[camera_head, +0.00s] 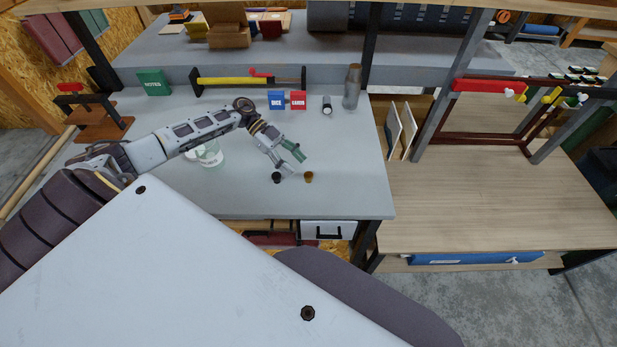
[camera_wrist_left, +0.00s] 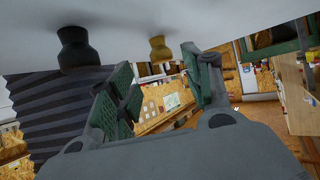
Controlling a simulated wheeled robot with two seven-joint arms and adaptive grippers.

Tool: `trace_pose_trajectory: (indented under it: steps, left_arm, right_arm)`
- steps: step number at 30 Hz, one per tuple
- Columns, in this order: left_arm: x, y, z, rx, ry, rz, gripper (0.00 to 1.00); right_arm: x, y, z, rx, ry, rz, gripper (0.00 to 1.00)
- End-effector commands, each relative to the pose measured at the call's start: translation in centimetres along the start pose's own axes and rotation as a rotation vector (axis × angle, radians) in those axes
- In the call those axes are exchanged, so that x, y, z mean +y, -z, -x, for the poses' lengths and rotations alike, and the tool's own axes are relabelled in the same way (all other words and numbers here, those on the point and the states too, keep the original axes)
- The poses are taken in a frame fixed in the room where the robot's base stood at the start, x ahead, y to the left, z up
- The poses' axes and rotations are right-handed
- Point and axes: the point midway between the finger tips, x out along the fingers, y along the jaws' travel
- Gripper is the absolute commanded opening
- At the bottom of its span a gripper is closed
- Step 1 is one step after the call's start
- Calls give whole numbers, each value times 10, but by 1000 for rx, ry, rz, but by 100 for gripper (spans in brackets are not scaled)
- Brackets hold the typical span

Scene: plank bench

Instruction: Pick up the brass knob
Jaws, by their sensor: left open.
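The brass knob (camera_head: 308,177) stands on the grey bench top (camera_head: 345,195) near its front edge. A black knob (camera_head: 277,178) stands just left of it. My left gripper (camera_head: 294,163) is open, with green finger pads, just behind the two knobs. The left wrist view appears upside down, with the bench top above. There the brass knob (camera_wrist_left: 160,48) shows beyond and between the open fingers (camera_wrist_left: 163,85), apart from them. The black knob (camera_wrist_left: 77,48) is to the left, outside the fingers. My right gripper is not in view.
Blue and red boxes (camera_head: 287,100), a small dark cylinder (camera_head: 327,105) and a grey bottle (camera_head: 353,87) stand behind the gripper. A green box (camera_head: 154,82) stands farther back. The bench top right of the brass knob is clear.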

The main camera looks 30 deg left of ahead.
Motion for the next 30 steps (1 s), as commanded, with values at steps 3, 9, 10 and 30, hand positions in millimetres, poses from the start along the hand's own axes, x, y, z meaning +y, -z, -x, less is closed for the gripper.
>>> trace_pose_trajectory:
  steps: [3,9,10,30]
  left_arm:
    - [0,0,-3,1,-1,0,50]
    - [-1,0,-19,2,-1,-1,50]
    - [-2,0,-22,2,-1,-1,50]
    - [-3,2,-52,0,0,0,50]
  right_arm:
    - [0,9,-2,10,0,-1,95]
    - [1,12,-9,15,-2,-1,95]
    - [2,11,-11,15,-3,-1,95]
    - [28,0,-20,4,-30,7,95]
